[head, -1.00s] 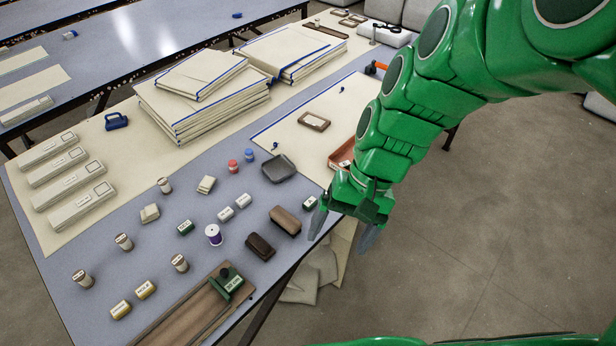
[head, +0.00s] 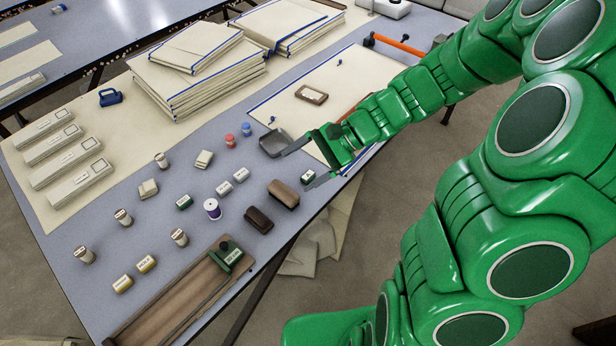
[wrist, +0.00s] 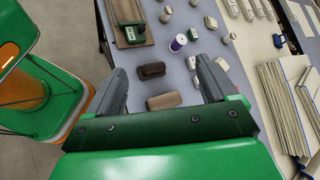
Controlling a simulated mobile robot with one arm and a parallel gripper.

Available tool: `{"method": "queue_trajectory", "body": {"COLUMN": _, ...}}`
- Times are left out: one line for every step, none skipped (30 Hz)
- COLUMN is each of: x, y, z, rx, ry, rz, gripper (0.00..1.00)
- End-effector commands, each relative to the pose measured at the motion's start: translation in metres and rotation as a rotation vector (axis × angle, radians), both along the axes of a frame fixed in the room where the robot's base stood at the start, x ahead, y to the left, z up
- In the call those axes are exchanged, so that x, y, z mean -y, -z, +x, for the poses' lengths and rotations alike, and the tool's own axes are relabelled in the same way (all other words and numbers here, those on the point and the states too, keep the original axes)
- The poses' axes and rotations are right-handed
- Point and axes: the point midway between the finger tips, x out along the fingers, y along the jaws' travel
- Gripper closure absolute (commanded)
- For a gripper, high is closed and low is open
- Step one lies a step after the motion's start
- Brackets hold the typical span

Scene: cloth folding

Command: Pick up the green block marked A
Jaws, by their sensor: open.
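Two small green blocks with white labels lie on the table in the head view. One green block (head: 308,177) is at the right table edge, close by a finger of my gripper (head: 296,170). The other green block (head: 184,202) lies left of the purple spool and also shows in the wrist view (wrist: 193,34). I cannot read which one is marked A. My gripper is open and empty above the right side of the table. In the wrist view, its fingers (wrist: 160,68) spread over two brown blocks. The edge block cannot be made out there.
A dark brown block (head: 258,220) and a lighter brown block (head: 284,193) lie left of the edge block. A dark tray (head: 267,149) is behind. A wooden board (head: 160,306) with a green labelled piece (head: 232,257) is at the front. White blocks (head: 239,174) and spools stand left.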

Motion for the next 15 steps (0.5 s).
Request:
{"method": "queue_trajectory", "body": {"x": 0.001, "y": 0.007, "z": 0.007, "rx": -0.025, "ry": 0.033, "rz": 0.018, "gripper": 0.14}}
{"method": "queue_trajectory", "body": {"x": 0.002, "y": 0.011, "z": 0.012, "rx": -0.036, "ry": 0.053, "rz": 0.028, "gripper": 0.14}}
{"method": "queue_trajectory", "body": {"x": 0.003, "y": 0.015, "z": 0.018, "rx": -0.051, "ry": 0.081, "rz": 0.043, "gripper": 0.14}}
{"method": "queue_trajectory", "body": {"x": 0.004, "y": 0.019, "z": 0.022, "rx": -0.065, "ry": 0.102, "rz": 0.054, "gripper": 0.14}}
{"method": "queue_trajectory", "body": {"x": 0.005, "y": 0.023, "z": 0.027, "rx": -0.078, "ry": 0.122, "rz": 0.064, "gripper": 0.14}}
{"method": "queue_trajectory", "body": {"x": 0.007, "y": 0.029, "z": 0.033, "rx": -0.096, "ry": 0.152, "rz": 0.076, "gripper": 0.14}}
{"method": "queue_trajectory", "body": {"x": 0.008, "y": 0.033, "z": 0.037, "rx": -0.107, "ry": 0.173, "rz": 0.085, "gripper": 0.14}}
{"method": "queue_trajectory", "body": {"x": 0.01, "y": 0.037, "z": 0.042, "rx": -0.119, "ry": 0.195, "rz": 0.093, "gripper": 0.14}}
{"method": "queue_trajectory", "body": {"x": 0.012, "y": 0.043, "z": 0.048, "rx": -0.138, "ry": 0.225, "rz": 0.105, "gripper": 0.14}}
{"method": "queue_trajectory", "body": {"x": 0.014, "y": 0.048, "z": 0.052, "rx": -0.152, "ry": 0.247, "rz": 0.113, "gripper": 0.14}}
{"method": "queue_trajectory", "body": {"x": 0.016, "y": 0.053, "z": 0.056, "rx": -0.166, "ry": 0.27, "rz": 0.122, "gripper": 0.14}}
{"method": "queue_trajectory", "body": {"x": 0.019, "y": 0.059, "z": 0.061, "rx": -0.183, "ry": 0.3, "rz": 0.133, "gripper": 0.14}}
{"method": "queue_trajectory", "body": {"x": 0.021, "y": 0.064, "z": 0.065, "rx": -0.197, "ry": 0.321, "rz": 0.14, "gripper": 0.14}}
{"method": "queue_trajectory", "body": {"x": 0.023, "y": 0.069, "z": 0.069, "rx": -0.212, "ry": 0.344, "rz": 0.148, "gripper": 0.14}}
{"method": "queue_trajectory", "body": {"x": 0.027, "y": 0.076, "z": 0.074, "rx": -0.232, "ry": 0.374, "rz": 0.159, "gripper": 0.14}}
